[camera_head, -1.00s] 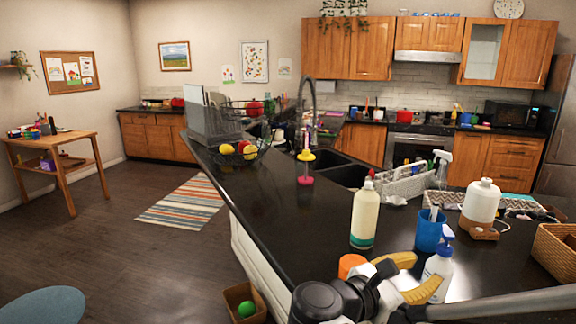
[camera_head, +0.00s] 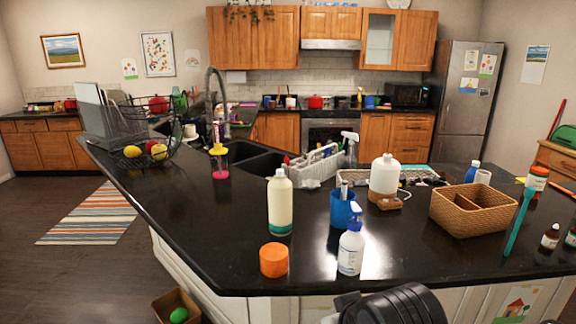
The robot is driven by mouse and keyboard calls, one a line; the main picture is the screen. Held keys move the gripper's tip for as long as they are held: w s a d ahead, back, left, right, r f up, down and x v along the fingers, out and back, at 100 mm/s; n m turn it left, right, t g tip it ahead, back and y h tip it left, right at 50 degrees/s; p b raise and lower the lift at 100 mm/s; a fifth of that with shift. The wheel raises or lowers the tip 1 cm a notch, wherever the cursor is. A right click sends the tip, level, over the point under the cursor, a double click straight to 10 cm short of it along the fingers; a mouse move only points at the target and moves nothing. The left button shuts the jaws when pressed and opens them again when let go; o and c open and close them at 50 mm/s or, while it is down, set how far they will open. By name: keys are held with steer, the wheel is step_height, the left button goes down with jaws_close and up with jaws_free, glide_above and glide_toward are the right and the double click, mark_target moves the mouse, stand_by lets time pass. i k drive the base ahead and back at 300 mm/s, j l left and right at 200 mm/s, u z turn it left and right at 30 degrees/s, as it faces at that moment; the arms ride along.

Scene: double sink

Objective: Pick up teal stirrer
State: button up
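A long thin teal stirrer (camera_head: 519,220) is on the right part of the black counter, slanting from upper right to lower left. Its lower end is near the counter's front edge. I cannot tell whether it lies flat or leans. Its upper end is close to an orange-capped bottle (camera_head: 536,181). My gripper's fingers are not in view. Only a black part of my arm shows at the bottom edge, right of centre, apart from the stirrer.
A wicker basket (camera_head: 472,208) stands left of the stirrer. Small brown bottles (camera_head: 549,238) stand to its right. A blue-topped pump bottle (camera_head: 350,250), a blue cup (camera_head: 344,208), a cream bottle (camera_head: 280,203) and an orange lid (camera_head: 273,260) are further left. Counter between pump bottle and stirrer is clear.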

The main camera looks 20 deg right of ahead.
mark_target(529, 193)
steer(key=z, duration=1.75)
